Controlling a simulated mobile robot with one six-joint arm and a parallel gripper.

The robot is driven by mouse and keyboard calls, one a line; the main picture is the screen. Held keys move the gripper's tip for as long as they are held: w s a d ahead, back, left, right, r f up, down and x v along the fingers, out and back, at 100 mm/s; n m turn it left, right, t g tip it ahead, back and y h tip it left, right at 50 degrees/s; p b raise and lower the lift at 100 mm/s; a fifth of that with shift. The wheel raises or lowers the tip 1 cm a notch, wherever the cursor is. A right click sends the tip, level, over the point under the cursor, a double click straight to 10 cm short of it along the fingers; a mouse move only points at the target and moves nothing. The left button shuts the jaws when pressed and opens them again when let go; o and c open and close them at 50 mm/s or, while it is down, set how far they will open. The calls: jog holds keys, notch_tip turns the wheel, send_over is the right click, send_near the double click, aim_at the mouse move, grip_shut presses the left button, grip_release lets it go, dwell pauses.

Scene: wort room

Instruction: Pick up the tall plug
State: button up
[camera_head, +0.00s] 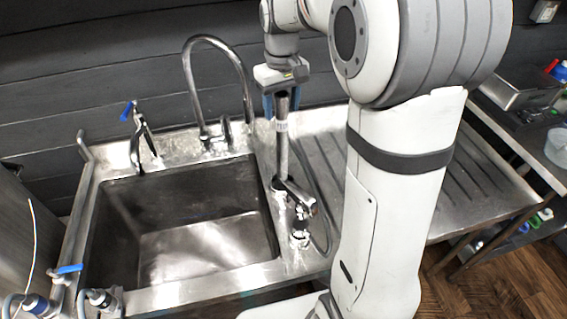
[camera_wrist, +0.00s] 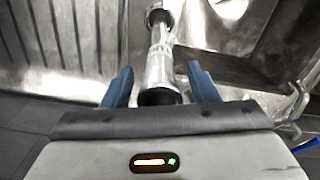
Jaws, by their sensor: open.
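The tall plug (camera_head: 282,150) is a slim metal tube with a dark upper end and a pale label. It stands nearly upright on the steel ledge to the right of the sink basin. My gripper (camera_head: 281,106) is above it, pointing down, with its blue fingers on either side of the tube's upper end. In the wrist view, the plug (camera_wrist: 160,66) runs between the two open fingers of my gripper (camera_wrist: 160,76), with a visible gap on each side. The plug's foot is partly hidden by chrome fittings in the head view.
The sink basin (camera_head: 205,255) is left of the plug, with a curved tap (camera_head: 247,80) behind it. Chrome fittings (camera_head: 300,200) and a hose stand close by the plug's foot. A ribbed drainboard (camera_head: 325,155) is on the right, partly behind my arm.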

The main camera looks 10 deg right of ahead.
jog(key=shift+c, duration=0.4)
grip_shut()
jog(key=shift+r, duration=0.1)
dwell(0.3)
